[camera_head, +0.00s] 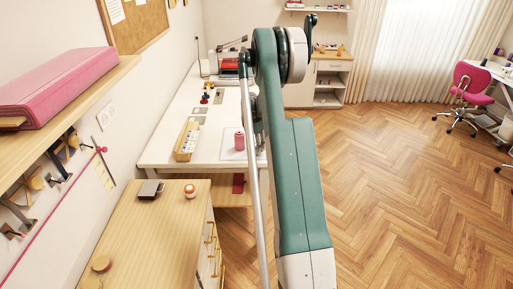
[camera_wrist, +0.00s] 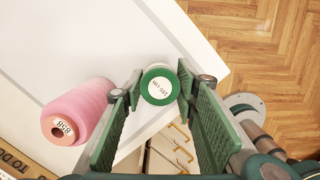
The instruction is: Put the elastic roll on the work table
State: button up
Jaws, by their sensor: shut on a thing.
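The elastic roll (camera_wrist: 158,86), a small round piece with a green rim and a white label on its face, is between the fingertips of my gripper (camera_wrist: 160,88) in the wrist view. The gripper is shut on it. The white work table (camera_wrist: 60,35) lies behind it in that view, and the roll shows near the table's corner; I cannot tell if it touches the top. In the head view the work table (camera_head: 170,105) is left of my arm, which hides the gripper and roll.
A pink thread cone (camera_wrist: 80,110) stands on the table left of my gripper; it also shows in the head view (camera_head: 239,141). A wooden tray (camera_head: 186,141) lies farther left. A wooden drawer cabinet (camera_head: 150,225) stands in front.

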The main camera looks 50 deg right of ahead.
aim_at(254, 146)
jog(key=shift+f, duration=0.15)
jog(key=o, duration=0.9)
jog(key=shift+c, duration=0.2)
jog(key=shift+r, duration=0.2)
notch_tip(254, 146, up, 12)
jog(key=a, duration=0.1)
jog(key=shift+a, duration=0.4)
jog(key=shift+a, duration=0.1)
